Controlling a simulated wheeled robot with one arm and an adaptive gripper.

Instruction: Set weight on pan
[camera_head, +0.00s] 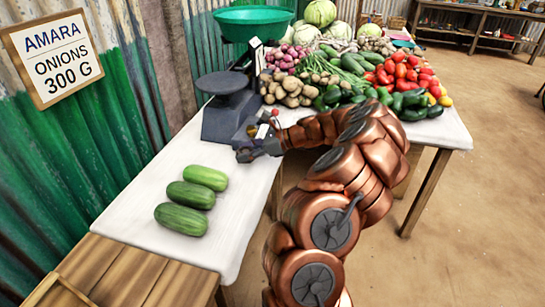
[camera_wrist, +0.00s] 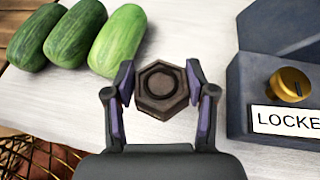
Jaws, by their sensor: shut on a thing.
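A dark brown hexagonal weight (camera_wrist: 162,87) with a round recess on top sits between my gripper's (camera_wrist: 163,88) two fingers in the wrist view. The fingers are shut on its sides. I cannot tell whether it touches the table. In the head view my gripper (camera_head: 245,154) is low over the white table, in front of the scale; the weight is not clear there. The dark blue-grey scale (camera_head: 225,121) has a flat dark pan (camera_head: 222,83) on top and a green basin (camera_head: 252,22) at its far end. The scale (camera_wrist: 243,90) also shows at right in the wrist view.
A brass knob (camera_wrist: 290,84) and a label reading "LOCKE", cut off, are on the scale. Three green cucumbers (camera_head: 191,195) lie on the table's near left part. Piled vegetables (camera_head: 350,75) fill the far side. A sign (camera_head: 53,58) reads "AMARA ONIONS 300 G".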

